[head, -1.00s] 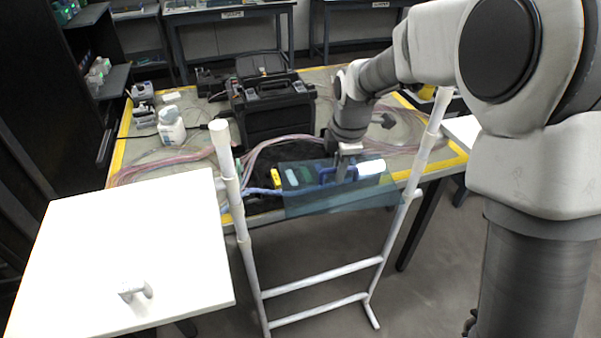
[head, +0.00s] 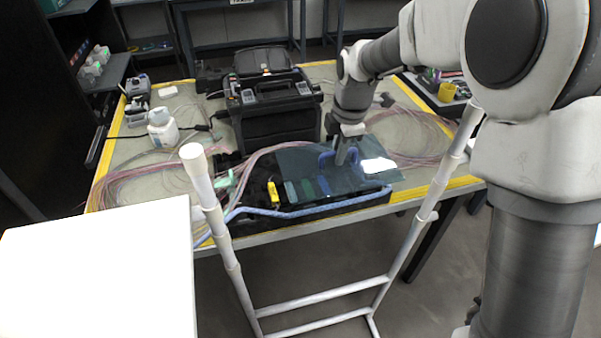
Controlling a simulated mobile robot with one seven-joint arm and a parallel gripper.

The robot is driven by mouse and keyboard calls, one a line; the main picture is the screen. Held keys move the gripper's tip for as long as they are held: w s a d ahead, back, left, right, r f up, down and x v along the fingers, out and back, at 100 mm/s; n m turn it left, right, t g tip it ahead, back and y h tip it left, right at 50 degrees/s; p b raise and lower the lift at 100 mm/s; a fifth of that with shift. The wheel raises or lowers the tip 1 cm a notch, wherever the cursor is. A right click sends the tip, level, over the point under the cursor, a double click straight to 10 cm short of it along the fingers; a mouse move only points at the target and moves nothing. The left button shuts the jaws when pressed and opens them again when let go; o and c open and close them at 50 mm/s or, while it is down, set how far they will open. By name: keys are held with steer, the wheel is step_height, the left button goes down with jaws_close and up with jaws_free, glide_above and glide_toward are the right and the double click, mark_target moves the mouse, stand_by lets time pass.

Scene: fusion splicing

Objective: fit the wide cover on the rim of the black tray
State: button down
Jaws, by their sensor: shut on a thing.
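The wide cover (head: 302,162) is a see-through bluish sheet with a blue arched handle (head: 325,160). My gripper (head: 346,157) points down and is shut on the handle. The cover is over the black tray (head: 345,204), whose dark front side shows below the cover's near edge. Coloured items show through the sheet. A bright glare lies on its right part. I cannot tell whether the cover touches the tray's rim or is slightly above it. The tray's far rim is hidden.
A black case (head: 276,110) stands behind the cover. A yellow piece (head: 273,194) and a blue cable (head: 300,212) lie by the tray's left and front. A white bottle (head: 162,128) stands at left. A white pipe frame (head: 222,240) and white board (head: 100,275) are in front.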

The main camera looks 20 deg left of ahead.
mark_target(299, 153)
steer(key=a+f, duration=0.2)
steer(key=a, duration=0.1)
steer(key=w+a+f, duration=0.1)
steer(key=a+f, duration=0.1)
steer(key=a, duration=0.1)
steer(key=a+f, duration=0.2)
steer(key=a, duration=0.2)
steer(key=shift+w+f+b, duration=0.1)
steer(key=shift+w+b, duration=0.25)
steer(key=shift+w, duration=0.05)
steer(key=shift+f+b, duration=0.3)
steer(key=shift+f, duration=1.6)
steer(key=shift+f, duration=0.2)
steer(key=c, duration=0.9)
jaws_free()
steer(key=shift+r, duration=0.1)
